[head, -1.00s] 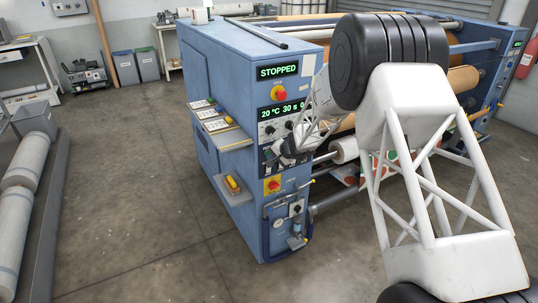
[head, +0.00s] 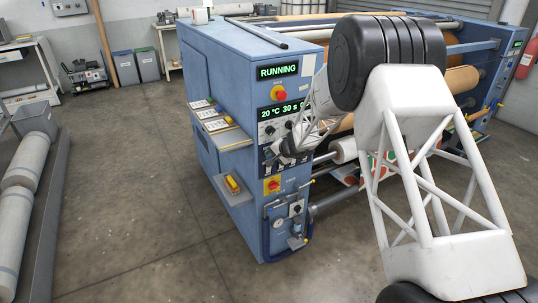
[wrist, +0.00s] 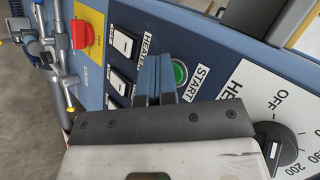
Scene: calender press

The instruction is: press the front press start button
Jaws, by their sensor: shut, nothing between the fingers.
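The green start button (wrist: 180,72), beside a white START label, shows in the wrist view, partly hidden by my fingers. My gripper (wrist: 157,80) is shut and empty, its fingertips at the edge of the button in that view. I cannot tell whether they touch it. In the head view my gripper (head: 278,160) is at the press's front control panel and hides the button. The press (head: 235,110) is a blue cabinet, and its upper display (head: 278,71) reads RUNNING in green.
Heater switches (wrist: 123,42) and a red-and-yellow rotary switch (wrist: 83,34) sit left of the button in the wrist view; a black heat knob (wrist: 278,143) is at right. In the head view a red emergency knob (head: 280,92) is above my gripper. A small shelf (head: 226,142) juts out left.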

